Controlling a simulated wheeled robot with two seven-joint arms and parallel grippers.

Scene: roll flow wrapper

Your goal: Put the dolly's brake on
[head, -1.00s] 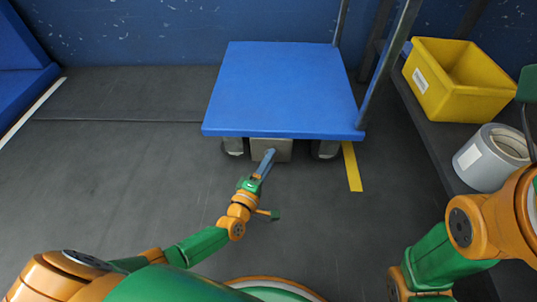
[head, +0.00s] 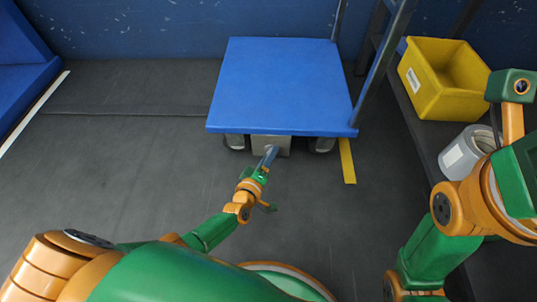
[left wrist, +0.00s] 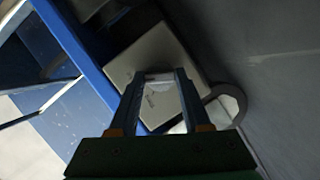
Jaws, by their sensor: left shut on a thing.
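The dolly (head: 283,85) stands on the floor with a flat blue deck, dark wheels and a grey box (head: 284,147) under its near edge. The box also shows in the left wrist view (left wrist: 128,62), beyond my fingers. My left gripper (head: 270,153) reaches to the front of this box, just below the deck edge. In the left wrist view the left gripper (left wrist: 160,77) is shut on a small pale brake part (left wrist: 158,82) at the box's face. The fingers hide much of that part, so its position is hard to tell. My right gripper is out of view.
A yellow bin (head: 443,78) and a grey-white roll (head: 467,150) sit on a dark shelf at the right. A yellow floor strip (head: 347,161) lies right of the dolly. The floor at the left is clear; a blue wall stands behind.

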